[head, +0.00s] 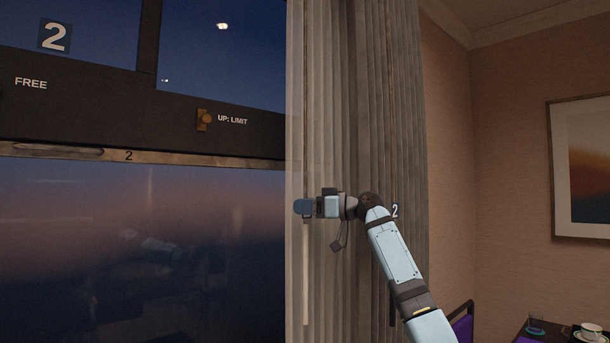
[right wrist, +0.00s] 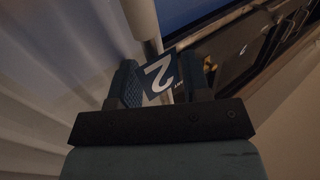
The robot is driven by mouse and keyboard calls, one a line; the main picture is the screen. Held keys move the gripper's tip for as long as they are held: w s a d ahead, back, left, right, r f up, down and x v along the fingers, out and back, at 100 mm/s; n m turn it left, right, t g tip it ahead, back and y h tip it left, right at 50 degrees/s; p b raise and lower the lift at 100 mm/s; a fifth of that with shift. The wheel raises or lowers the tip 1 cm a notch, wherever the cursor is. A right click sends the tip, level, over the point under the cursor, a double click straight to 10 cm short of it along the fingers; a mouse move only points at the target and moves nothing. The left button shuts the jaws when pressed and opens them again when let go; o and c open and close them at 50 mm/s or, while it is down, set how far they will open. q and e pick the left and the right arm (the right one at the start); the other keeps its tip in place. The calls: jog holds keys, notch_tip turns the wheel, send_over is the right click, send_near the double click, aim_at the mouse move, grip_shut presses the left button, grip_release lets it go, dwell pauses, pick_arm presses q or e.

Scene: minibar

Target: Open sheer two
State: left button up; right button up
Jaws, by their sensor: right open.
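The sheer (head: 294,120) is a narrow pale strip at the window's right edge in the head view. White folds of it (right wrist: 50,70) fill the left of the right wrist view. A pale wand (head: 305,275) hangs beside it, and its upper part shows in the right wrist view (right wrist: 143,20). My left gripper is out of view.
The dark window (head: 130,250) lies left. A table with a cup (head: 590,329), a glass (head: 536,325) and a purple chair (head: 462,325) stand at lower right.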

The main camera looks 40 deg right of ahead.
aim_at(305, 172)
notch_tip(305, 172, up, 9)
jog(key=shift+f+p, duration=0.1)
jog(key=shift+p, duration=0.25)
dwell(0.3)
